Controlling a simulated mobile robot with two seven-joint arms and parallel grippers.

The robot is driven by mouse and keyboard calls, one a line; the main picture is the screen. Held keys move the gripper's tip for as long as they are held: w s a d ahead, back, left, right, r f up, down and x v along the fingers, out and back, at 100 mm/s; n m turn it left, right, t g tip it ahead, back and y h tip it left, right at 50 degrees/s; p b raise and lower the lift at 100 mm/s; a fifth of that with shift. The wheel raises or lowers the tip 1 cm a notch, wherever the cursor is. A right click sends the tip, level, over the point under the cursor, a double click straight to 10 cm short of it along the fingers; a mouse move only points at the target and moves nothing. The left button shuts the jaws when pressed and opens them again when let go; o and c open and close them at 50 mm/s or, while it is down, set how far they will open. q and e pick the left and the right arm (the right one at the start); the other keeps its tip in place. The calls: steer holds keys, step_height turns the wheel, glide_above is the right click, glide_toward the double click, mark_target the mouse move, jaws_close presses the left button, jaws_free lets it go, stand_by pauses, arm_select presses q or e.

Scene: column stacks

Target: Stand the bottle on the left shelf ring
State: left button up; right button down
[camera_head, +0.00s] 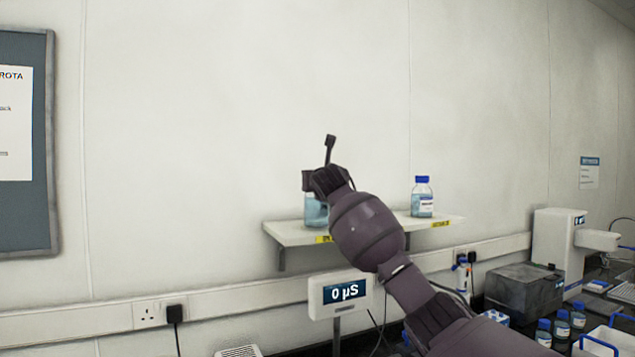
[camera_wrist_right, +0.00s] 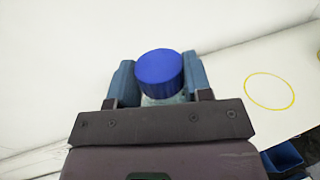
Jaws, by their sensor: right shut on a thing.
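The bottle (camera_head: 316,212) has light blue liquid and shows at the left part of the white wall shelf (camera_head: 287,232). My right gripper (camera_head: 318,182) is shut around its upper part; the arm hides part of it. In the right wrist view the bottle's blue cap (camera_wrist_right: 160,72) sits between the two fingers of my right gripper (camera_wrist_right: 157,84). The bottle looks upright, its base at or just above the shelf; I cannot tell if it touches. An empty yellow ring (camera_wrist_right: 270,91) lies to its right. Any ring under the bottle is hidden. My left gripper is not in view.
Another blue-capped bottle (camera_head: 422,200) stands on the shelf's right part. A conductivity display (camera_head: 341,293) stands below the shelf. Instruments and several blue-capped bottles (camera_head: 561,326) are on the bench at lower right. The wall behind the shelf is bare.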

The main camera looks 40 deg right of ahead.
steer(key=shift+f, duration=0.25)
steer(key=c, duration=0.5)
jaws_free()
steer(key=shift+c, duration=0.2)
steer(key=shift+s+a, duration=0.3)
steer(key=shift+s, duration=0.2)
arm_select(q)
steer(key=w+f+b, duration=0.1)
steer(key=b, duration=0.2)
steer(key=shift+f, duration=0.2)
arm_select(e)
steer(key=v, duration=1.1)
